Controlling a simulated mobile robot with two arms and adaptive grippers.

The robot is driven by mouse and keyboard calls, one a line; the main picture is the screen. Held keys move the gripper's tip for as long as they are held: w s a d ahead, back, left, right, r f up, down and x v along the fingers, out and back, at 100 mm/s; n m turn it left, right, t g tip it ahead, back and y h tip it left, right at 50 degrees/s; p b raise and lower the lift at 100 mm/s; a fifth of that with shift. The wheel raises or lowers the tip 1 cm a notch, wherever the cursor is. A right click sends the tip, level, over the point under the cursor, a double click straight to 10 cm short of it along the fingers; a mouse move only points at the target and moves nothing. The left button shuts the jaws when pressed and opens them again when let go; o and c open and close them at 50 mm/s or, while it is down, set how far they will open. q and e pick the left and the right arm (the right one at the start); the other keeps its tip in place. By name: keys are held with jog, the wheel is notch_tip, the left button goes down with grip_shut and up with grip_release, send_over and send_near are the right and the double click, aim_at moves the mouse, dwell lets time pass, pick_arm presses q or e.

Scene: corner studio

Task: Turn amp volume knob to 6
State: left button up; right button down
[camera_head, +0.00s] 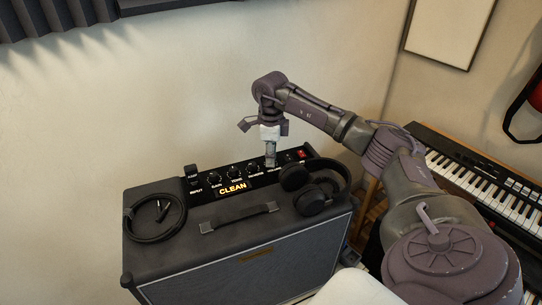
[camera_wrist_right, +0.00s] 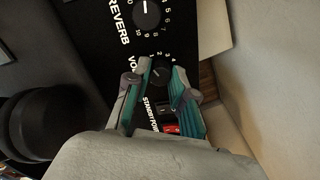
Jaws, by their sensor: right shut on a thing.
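The dark amp (camera_head: 185,250) stands by the wall with its black control panel (camera_head: 207,207) along the back of its top, showing the word CLEAN. My right gripper (camera_head: 270,163) reaches down onto the panel's right part. In the right wrist view its fingertips (camera_wrist_right: 160,72) are shut on the volume knob (camera_wrist_right: 158,73), one on each side. The start of the volume label and some scale numbers show; the rest of the scale is hidden by the fingers, and I cannot read the setting. In the head view the gripper hides this knob. My left gripper is not in view.
Black headphones (camera_head: 318,197) lie on the amp close to the gripper on the right. The reverb knob (camera_wrist_right: 146,14) is beside the volume knob; the red power switch (camera_head: 302,155) is on its other side. A coiled cable (camera_head: 155,218) and carry handle (camera_head: 238,217) are on top. A keyboard (camera_head: 480,175) stands right.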

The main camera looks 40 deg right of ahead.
jog(key=m, duration=0.3)
jog(key=shift+m, duration=0.4)
jog(key=m, duration=0.3)
jog(key=shift+m, duration=0.3)
jog(key=m, duration=0.3)
jog(key=shift+m, duration=0.4)
jog(key=m, duration=0.3)
jog(key=shift+m+p, duration=0.3)
jog(key=shift+p, duration=0.05)
jog(key=m, duration=0.3)
jog(key=shift+r+m, duration=0.1)
jog(key=shift+m, duration=0.2)
jog(key=m+p, duration=0.1)
jog(key=m, duration=0.2)
jog(key=shift+m, duration=0.3)
jog(key=m+p, duration=0.1)
jog(key=m, duration=0.5)
jog(key=shift+w+m, duration=0.1)
jog(key=shift+m, duration=0.3)
